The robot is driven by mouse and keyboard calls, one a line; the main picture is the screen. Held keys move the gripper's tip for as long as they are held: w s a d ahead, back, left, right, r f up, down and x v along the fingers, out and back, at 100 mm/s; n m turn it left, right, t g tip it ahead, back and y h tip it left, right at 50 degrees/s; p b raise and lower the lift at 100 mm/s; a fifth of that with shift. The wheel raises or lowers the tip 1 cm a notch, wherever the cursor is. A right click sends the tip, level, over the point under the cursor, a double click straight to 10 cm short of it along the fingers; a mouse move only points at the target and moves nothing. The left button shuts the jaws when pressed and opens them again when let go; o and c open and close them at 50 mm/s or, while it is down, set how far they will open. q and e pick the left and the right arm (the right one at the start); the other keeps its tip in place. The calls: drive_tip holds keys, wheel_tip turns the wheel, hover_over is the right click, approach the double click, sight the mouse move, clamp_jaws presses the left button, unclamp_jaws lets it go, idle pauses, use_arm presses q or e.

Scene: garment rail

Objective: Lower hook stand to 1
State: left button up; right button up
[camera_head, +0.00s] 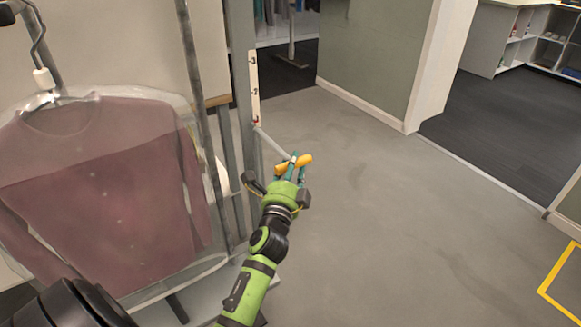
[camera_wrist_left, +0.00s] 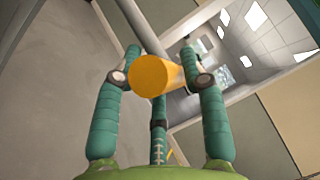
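The hook stand's grey bar (camera_head: 272,142) slants from its upright post (camera_head: 242,70) to a yellow crosswise handle (camera_head: 305,160). A pale strip with several small dark marks (camera_head: 254,80) runs down the post. A red mark (camera_head: 257,121) shows at its lower end, near the bar's root; I cannot read any numbers. My left gripper (camera_head: 292,165), green with teal fingers, is curled around the handle. In the left wrist view the yellow handle (camera_wrist_left: 150,76) sits between the bent fingers, with the grey bar (camera_wrist_left: 137,22) behind it. My right gripper is not in view.
A maroon cardigan (camera_head: 95,190) in a clear bag hangs on a hanger (camera_head: 45,85) close left of the post. Grey floor (camera_head: 400,220) to the right is clear, with a yellow floor line (camera_head: 556,270). A wall (camera_head: 375,60) and shelves (camera_head: 545,40) stand farther back.

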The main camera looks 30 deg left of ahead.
use_arm(q)
drive_tip(key=shift+o, duration=0.2)
drive_tip(key=shift+w+f, duration=0.1)
drive_tip(key=shift+f, duration=0.05)
drive_tip(key=r+v, duration=0.1)
drive_tip(key=v, duration=0.6)
drive_tip(key=shift+s+f, duration=0.3)
drive_tip(key=shift+f, duration=0.15)
drive_tip(key=shift+d, duration=0.1)
